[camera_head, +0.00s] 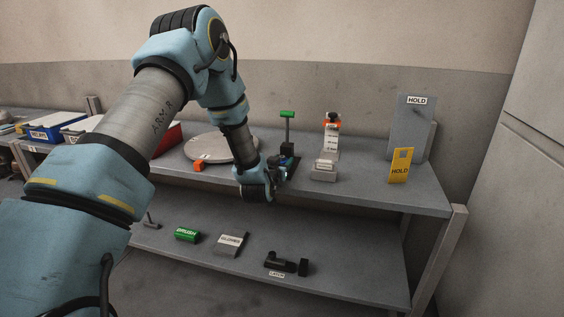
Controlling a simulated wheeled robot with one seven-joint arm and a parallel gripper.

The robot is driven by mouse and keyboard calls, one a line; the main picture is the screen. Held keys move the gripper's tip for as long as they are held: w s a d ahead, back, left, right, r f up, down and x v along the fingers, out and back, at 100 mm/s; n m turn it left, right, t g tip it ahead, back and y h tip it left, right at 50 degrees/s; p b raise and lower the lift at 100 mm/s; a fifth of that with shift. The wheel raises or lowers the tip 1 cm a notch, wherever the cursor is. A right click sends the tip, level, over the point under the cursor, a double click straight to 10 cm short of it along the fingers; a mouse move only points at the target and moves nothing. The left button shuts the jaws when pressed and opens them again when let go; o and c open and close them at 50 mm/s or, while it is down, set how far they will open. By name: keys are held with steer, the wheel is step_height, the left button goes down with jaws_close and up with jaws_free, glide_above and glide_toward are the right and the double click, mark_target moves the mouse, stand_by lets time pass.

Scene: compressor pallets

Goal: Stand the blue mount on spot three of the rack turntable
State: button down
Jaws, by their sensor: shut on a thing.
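The rack turntable (215,146) is a round grey disc on the upper shelf, partly hidden behind my arm. Its spot numbers are too small to read. My gripper (279,170) is low over the upper shelf, to the right of the turntable and near the shelf's front edge. It is shut on a small blue piece (282,174), which looks like the blue mount. Most of that piece is hidden by the fingers and wrist, so I cannot tell whether it touches the shelf.
A green-topped post (288,115) on a dark base stands right by my gripper. An orange block (199,165) sits at the turntable's front.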

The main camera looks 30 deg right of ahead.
steer(key=shift+f, duration=0.2)
steer(key=shift+c, duration=1.4)
jaws_free()
steer(key=shift+r, duration=0.15)
